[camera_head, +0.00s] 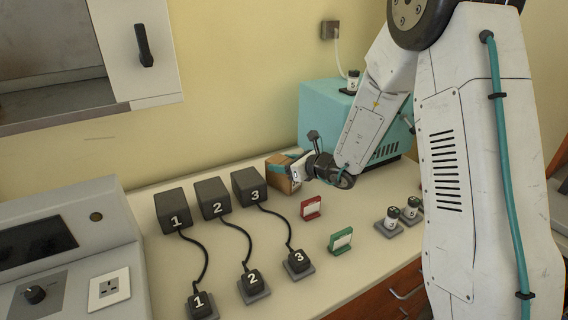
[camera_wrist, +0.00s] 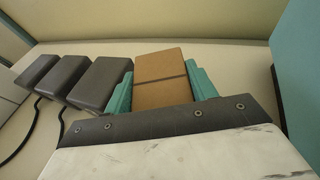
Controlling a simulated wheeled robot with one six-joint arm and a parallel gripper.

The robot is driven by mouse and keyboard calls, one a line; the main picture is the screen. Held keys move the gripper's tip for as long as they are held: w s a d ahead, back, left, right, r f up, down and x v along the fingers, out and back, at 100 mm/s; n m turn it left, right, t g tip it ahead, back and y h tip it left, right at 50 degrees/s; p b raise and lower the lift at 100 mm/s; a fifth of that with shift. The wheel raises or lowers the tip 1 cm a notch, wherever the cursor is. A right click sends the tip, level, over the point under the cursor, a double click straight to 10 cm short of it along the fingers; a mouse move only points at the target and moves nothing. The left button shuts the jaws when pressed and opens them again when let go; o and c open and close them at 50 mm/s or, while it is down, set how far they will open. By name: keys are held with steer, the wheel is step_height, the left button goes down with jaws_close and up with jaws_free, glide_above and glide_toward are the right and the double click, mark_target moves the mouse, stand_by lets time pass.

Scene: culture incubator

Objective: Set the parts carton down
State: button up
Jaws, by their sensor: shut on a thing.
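The parts carton (camera_head: 281,172) is a small brown cardboard box with a dark stripe and a white label. It is at the back of the counter, right of the dark box marked 3. In the wrist view the carton (camera_wrist: 163,76) sits between the two teal fingers of my gripper (camera_wrist: 161,88), which touch or nearly touch its sides. My gripper (camera_head: 297,169) is shut on the carton. The carton's underside is hidden, so I cannot tell whether it rests on the counter.
Dark boxes 1 (camera_head: 179,208), 2 (camera_head: 212,197) and 3 (camera_head: 249,185) stand left, cabled to numbered plugs. A teal machine (camera_head: 322,108) stands right. Red (camera_head: 311,208) and green (camera_head: 341,240) card holders and small vials (camera_head: 390,217) are in front. Some counter (camera_head: 290,225) is bare.

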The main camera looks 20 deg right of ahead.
steer(key=shift+f, duration=0.15)
steer(key=o, duration=1.1)
steer(key=shift+o, duration=0.2)
